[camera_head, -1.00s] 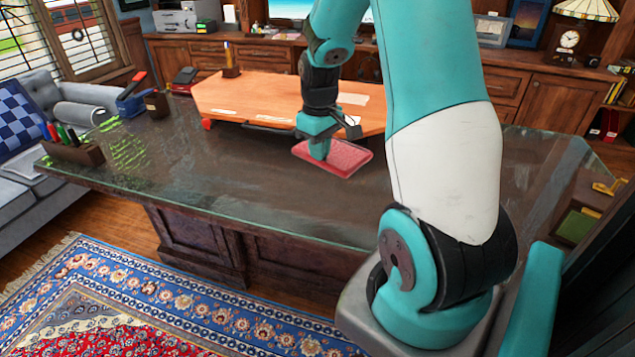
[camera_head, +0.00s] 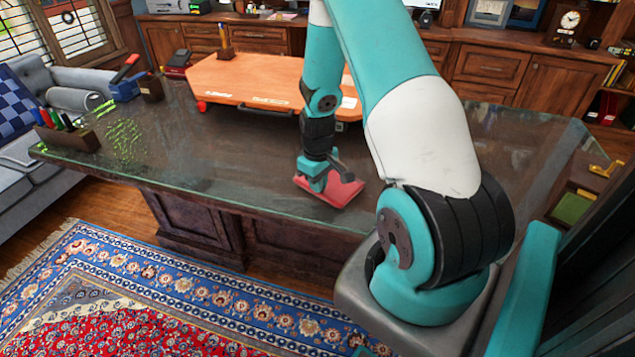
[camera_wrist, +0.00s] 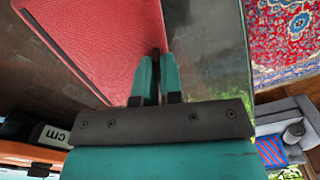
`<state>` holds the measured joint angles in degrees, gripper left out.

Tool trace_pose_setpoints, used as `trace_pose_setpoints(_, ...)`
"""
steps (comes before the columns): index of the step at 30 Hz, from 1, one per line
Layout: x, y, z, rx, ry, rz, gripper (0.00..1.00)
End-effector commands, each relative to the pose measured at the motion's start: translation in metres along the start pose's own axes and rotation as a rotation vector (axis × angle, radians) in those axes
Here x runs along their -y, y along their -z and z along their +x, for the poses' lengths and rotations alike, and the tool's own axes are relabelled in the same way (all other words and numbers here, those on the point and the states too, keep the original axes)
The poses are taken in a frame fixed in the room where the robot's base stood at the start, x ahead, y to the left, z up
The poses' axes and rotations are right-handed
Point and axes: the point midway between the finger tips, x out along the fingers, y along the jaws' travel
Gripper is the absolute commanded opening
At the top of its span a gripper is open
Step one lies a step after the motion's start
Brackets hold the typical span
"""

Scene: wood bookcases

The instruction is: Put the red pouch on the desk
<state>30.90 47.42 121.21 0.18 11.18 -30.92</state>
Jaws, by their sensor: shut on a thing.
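The red pouch (camera_head: 333,190) is at the desk's surface near its front edge, under my gripper (camera_head: 316,186). In the wrist view the pouch (camera_wrist: 95,40) fills the upper left, and my gripper (camera_wrist: 157,62) is shut on its edge. The desk (camera_head: 220,165) has a dark top with a glassy edge. The pouch looks very low over the desk; I cannot tell whether all of it rests there. Part of the pouch is hidden behind my gripper.
A pen holder (camera_head: 68,136) stands at the left end, with a blue box (camera_head: 126,88) farther back. The desk top left of the pouch is clear. A patterned rug (camera_head: 170,290) lies on the floor in front.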

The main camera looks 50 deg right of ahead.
Motion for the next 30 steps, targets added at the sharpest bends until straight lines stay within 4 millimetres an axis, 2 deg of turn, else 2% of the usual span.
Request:
trace_pose_setpoints(6, 0.0, 0.0, 0.003, 0.0, 0.0, 0.0, 0.0)
trace_pose_setpoints(10, 0.0, 0.0, 0.003, 0.0, 0.0, 0.0, 0.32)
trace_pose_setpoints(18, 0.0, 0.0, 0.002, 0.0, 0.0, 0.0, 0.32)
trace_pose_setpoints(22, 0.0, 0.0, -0.007, -0.001, -0.001, 0.0, 0.32)
trace_pose_setpoints(26, -0.001, 0.001, -0.031, -0.005, -0.003, 0.0, 0.32)
trace_pose_setpoints(30, -0.001, 0.001, -0.063, -0.005, -0.003, 0.0, 0.32)
